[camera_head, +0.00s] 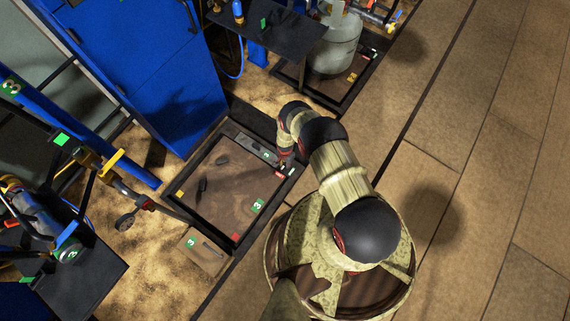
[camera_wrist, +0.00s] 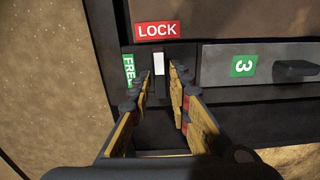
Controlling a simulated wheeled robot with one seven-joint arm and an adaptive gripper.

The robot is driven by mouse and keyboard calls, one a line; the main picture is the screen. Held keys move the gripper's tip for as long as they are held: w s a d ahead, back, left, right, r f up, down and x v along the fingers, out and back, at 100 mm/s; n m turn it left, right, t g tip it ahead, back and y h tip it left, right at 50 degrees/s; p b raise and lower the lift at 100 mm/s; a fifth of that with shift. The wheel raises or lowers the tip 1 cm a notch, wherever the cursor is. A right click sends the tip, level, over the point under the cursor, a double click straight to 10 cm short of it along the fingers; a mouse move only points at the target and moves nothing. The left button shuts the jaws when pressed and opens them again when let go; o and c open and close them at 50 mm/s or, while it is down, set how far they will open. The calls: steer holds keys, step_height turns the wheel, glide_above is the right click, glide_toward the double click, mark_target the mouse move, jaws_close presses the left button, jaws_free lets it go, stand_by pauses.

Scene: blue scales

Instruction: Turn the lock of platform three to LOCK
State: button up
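Platform three (camera_head: 222,197) is a brown plate in a black frame on the floor, in the head view. My gripper (camera_head: 286,163) points down at the frame's upper right corner. In the wrist view a red LOCK label (camera_wrist: 157,30) lies above and a green FREE label (camera_wrist: 129,68) lies at the left. A small white piece (camera_wrist: 159,64), apparently the lock's handle or marker, sits just below the LOCK label. My gripper (camera_wrist: 161,72) is open, its fingertips apart on either side of the white piece. I cannot tell whether they touch it. The fingers partly hide the FREE label.
A grey bar with a green 3 label (camera_wrist: 243,66) and a black knob (camera_wrist: 296,71) lies right of the lock in the wrist view. A blue cabinet (camera_head: 125,50) and a second platform with a gas cylinder (camera_head: 336,45) stand behind. The floor at right is clear.

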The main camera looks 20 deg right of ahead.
mark_target(285, 164)
steer(key=shift+o, duration=1.3)
steer(key=shift+w+r, duration=0.1)
steer(key=shift+r, duration=0.15)
step_height(285, 164, up, 12)
steer(key=shift+f, duration=0.25)
